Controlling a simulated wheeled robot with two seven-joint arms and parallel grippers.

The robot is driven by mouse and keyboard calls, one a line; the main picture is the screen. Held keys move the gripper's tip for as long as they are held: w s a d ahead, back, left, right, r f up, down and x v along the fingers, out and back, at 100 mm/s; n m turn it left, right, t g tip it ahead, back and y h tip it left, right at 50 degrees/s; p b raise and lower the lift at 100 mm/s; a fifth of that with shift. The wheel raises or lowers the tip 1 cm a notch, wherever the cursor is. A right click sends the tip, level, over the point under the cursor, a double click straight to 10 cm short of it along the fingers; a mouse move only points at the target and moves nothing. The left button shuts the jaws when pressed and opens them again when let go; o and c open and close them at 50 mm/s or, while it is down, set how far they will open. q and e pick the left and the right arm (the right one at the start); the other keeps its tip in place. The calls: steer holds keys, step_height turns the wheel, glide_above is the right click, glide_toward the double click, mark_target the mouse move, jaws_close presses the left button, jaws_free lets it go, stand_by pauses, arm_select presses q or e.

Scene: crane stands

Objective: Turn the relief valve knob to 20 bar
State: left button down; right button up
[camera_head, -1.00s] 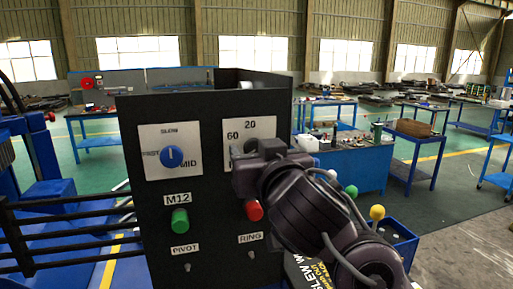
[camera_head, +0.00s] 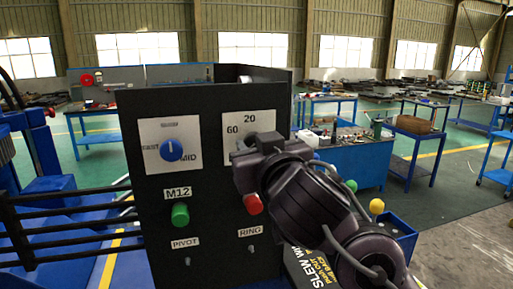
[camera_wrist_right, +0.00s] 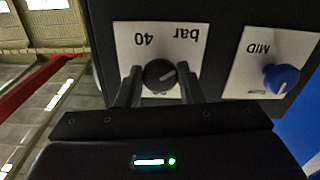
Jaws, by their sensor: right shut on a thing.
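The relief valve knob (camera_wrist_right: 160,75) is a round black knob on a white dial plate (camera_wrist_right: 187,29) in the right wrist view, where the marks "40" and "bar" appear upside down. Its pale pointer line slants toward the upper right of that picture. My right gripper (camera_wrist_right: 160,88) has one finger on each side of the knob and is shut on it. My left gripper is not in view.
The black control box (camera_head: 212,106) also carries a blue selector knob (camera_head: 171,149), a green button (camera_head: 180,215), a red button (camera_head: 253,204) close under my right gripper, and two small toggles. Black rails (camera_head: 70,214) stand at left. A green knob and a yellow knob (camera_head: 376,206) are at right.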

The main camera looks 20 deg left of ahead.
steer(key=n+b, duration=0.9)
steer(key=n, duration=1.9)
steer(key=shift+r+n, duration=0.1)
steer(key=shift+n, duration=0.3)
steer(key=shift+b, duration=0.3)
steer(key=o, duration=1)
steer(key=shift+c, duration=0.2)
